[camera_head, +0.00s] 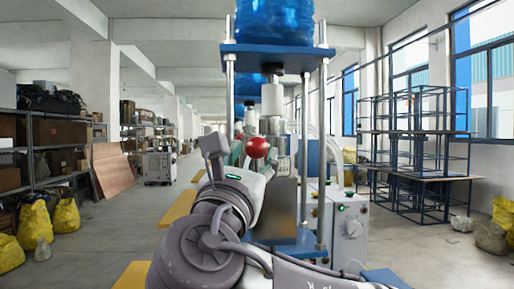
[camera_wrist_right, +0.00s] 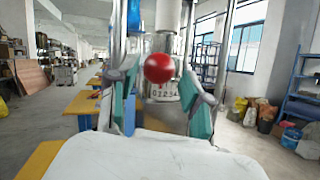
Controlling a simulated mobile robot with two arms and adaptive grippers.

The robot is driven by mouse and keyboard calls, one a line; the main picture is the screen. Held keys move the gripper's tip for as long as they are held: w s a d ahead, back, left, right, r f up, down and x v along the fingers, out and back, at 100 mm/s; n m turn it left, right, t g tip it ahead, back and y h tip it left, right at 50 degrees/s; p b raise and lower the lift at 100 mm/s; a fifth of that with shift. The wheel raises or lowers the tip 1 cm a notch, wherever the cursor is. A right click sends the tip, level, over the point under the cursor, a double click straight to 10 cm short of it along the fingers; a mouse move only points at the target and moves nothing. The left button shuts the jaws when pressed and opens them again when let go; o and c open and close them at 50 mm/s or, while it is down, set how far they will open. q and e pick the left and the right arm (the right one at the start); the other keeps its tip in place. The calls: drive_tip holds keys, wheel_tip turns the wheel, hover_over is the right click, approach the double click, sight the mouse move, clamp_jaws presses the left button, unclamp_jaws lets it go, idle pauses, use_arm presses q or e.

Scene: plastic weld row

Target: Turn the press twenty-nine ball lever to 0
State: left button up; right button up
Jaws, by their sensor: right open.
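The press (camera_head: 274,47) stands in front of me, with a blue plate on metal columns. Its lever's red ball (camera_head: 257,147) shows at the press's middle; it also shows in the right wrist view (camera_wrist_right: 159,68). Below the ball there, a pale cylinder bears a number scale (camera_wrist_right: 164,93); some digits are blurred. My right gripper (camera_wrist_right: 158,78) is open, with teal-padded fingers to the left and right of the ball in that view. Whether the ball lies between the fingers or beyond them I cannot tell. The lever's rod is hidden behind the ball. My left gripper is not in view.
A grey control box (camera_head: 345,226) with a knob and green light stands to the right of the press. A blue rack (camera_head: 418,150) is at the right, and shelves (camera_head: 50,150) with yellow bags (camera_head: 66,217) are at the left. The floor aisle at left is open.

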drive_tip(key=v, duration=0.8)
drive_tip(key=shift+s, duration=0.1)
